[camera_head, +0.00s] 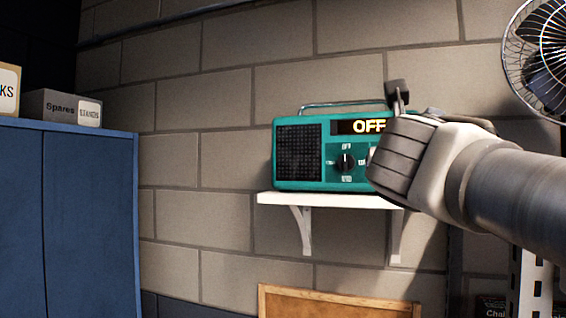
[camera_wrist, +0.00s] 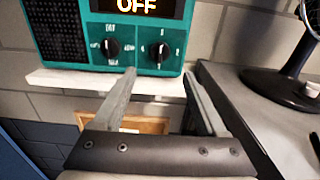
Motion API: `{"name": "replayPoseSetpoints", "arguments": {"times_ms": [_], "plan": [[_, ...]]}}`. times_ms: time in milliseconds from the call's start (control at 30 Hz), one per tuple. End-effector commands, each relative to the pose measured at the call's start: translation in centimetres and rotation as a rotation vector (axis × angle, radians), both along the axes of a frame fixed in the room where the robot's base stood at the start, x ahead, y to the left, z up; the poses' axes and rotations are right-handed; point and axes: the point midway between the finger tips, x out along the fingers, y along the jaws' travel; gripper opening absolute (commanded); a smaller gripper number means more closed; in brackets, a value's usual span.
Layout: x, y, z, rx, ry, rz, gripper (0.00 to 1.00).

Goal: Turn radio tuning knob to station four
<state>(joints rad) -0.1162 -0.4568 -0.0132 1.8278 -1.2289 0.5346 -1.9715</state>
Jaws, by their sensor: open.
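A teal radio (camera_head: 300,180) stands on a white wall shelf (camera_head: 330,201). Its display (camera_head: 358,127) reads OFF. In the wrist view the radio (camera_wrist: 82,30) shows two black knobs side by side: a left knob (camera_wrist: 111,48) and a right knob (camera_wrist: 159,51) with small marks around it, too small to read. In the head view my gripper (camera_head: 398,98) covers the radio's right part and the right knob. In the wrist view my gripper (camera_wrist: 158,78) is open and empty, its fingers pointing toward the radio below the right knob, apart from it.
A fan (camera_head: 545,50) is at the upper right; its base (camera_wrist: 268,82) stands on a grey surface (camera_wrist: 240,100) right of the radio. A blue cabinet (camera_head: 75,215) with boxes on top is at left. A wood-framed board (camera_head: 330,303) hangs below the shelf.

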Motion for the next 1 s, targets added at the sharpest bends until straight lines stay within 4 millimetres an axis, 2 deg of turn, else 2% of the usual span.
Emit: {"name": "replayPoseSetpoints", "arguments": {"times_ms": [100, 300, 500, 933, 1000], "plan": [[2.4, -1.0, 0.0, 0.000, 0.003, -0.001, 0.74], [5.7, -2.4, 0.0, 0.001, 0.003, -0.001, 0.74], [7.9, -3.3, 0.0, 0.003, 0.001, 0.000, 0.74], [8.6, -3.7, 0.0, 0.002, -0.001, 0.000, 0.74], [8.6, -3.7, 0.0, 0.002, -0.001, 0.000, 0.64]]}}
